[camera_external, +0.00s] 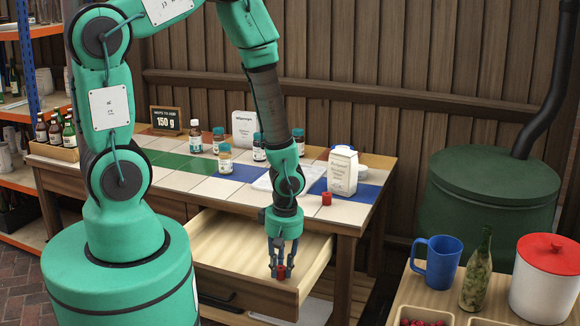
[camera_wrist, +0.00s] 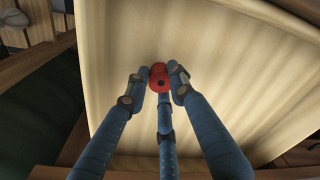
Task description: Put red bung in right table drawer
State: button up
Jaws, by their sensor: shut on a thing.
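The red bung (camera_external: 281,271) is between the fingertips of my gripper (camera_external: 282,268). The wrist view shows my gripper (camera_wrist: 160,88) shut on the red bung (camera_wrist: 159,75). The right table drawer (camera_external: 225,250) is pulled open and its wooden floor (camera_wrist: 200,45) fills much of the wrist view. My gripper points down over the front part of the drawer. I cannot tell whether the bung touches the drawer floor. No other thing shows inside the drawer.
A second red bung (camera_external: 326,198) stands on the tiled table top (camera_external: 190,181) near its right front, by a white carton (camera_external: 342,172). Several small bottles (camera_external: 225,160) stand farther back. A side table at lower right holds a blue mug (camera_external: 438,262) and a white red-lidded pot (camera_external: 545,280).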

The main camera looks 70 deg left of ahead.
aim_at(284, 270)
jog(key=shift+f, duration=0.35)
jog(key=shift+f, duration=0.15)
jog(key=o, duration=0.9)
jog(key=shift+r, duration=0.2)
jog(key=r+p, duration=0.1)
jog(key=r, duration=0.3)
jog(key=r+p, duration=0.1)
jog(key=r, duration=0.3)
jog(key=d+r+p, duration=0.1)
jog(key=r, duration=0.3)
jog(key=shift+w, duration=0.15)
